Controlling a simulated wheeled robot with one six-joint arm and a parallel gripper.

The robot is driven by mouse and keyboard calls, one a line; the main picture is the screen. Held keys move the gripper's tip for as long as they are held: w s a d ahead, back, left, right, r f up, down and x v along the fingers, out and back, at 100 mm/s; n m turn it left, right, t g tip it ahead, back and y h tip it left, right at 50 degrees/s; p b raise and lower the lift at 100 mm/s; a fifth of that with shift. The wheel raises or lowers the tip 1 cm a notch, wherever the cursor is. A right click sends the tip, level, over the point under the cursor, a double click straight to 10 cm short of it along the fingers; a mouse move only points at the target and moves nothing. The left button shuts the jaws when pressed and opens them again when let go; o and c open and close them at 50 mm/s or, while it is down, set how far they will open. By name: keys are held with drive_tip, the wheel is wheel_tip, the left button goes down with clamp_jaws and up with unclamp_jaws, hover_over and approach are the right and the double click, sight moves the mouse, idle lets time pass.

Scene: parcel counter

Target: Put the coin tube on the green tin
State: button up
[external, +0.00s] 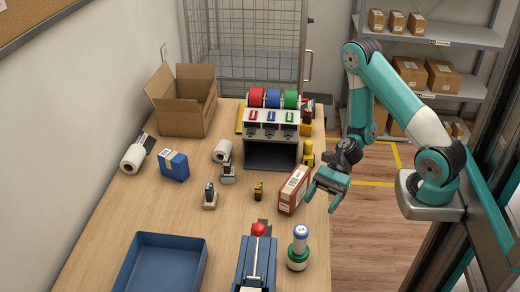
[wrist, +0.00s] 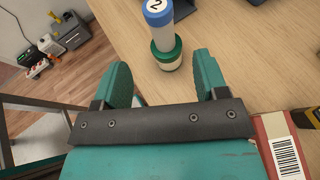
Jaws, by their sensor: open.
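The coin tube (external: 300,243) is pale with a blue cap. It stands upright on the green tin (external: 297,261) near the counter's front right edge. In the wrist view the tube (wrist: 156,36) shows a "2" on its cap, and the tin (wrist: 168,58) shows a green lid and cream side below it. The tube's lower end appears to rest on the lid. My gripper (external: 319,203) is open and empty, apart from the tube and tin, beyond them at the counter's right edge. In the wrist view its fingers (wrist: 161,70) are spread, with the tin beyond the gap.
A red-brown box with a barcode (external: 293,190) stands close to my gripper's left. A blue tray (external: 160,238) and a blue device with a red knob (external: 257,262) lie left of the tin. A tape dispenser rack (external: 271,153) stands behind.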

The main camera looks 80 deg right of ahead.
drive_tip(key=s+a+r+n+g+h, duration=0.3)
drive_tip(key=s+a+r+n, duration=0.3)
drive_tip(key=n, duration=0.9)
drive_tip(key=s+a+r+n+g+h, duration=0.3)
drive_tip(key=s+a+r+n, duration=0.3)
drive_tip(key=r+n, duration=0.5)
drive_tip(key=a+n+h, duration=0.1)
drive_tip(key=n, duration=0.4)
drive_tip(key=shift+s+r+h, duration=0.25)
drive_tip(key=shift+s+h, duration=0.05)
drive_tip(key=shift+s, duration=0.1)
drive_tip(key=shift+f+b, duration=0.75)
drive_tip(key=shift+f, duration=0.05)
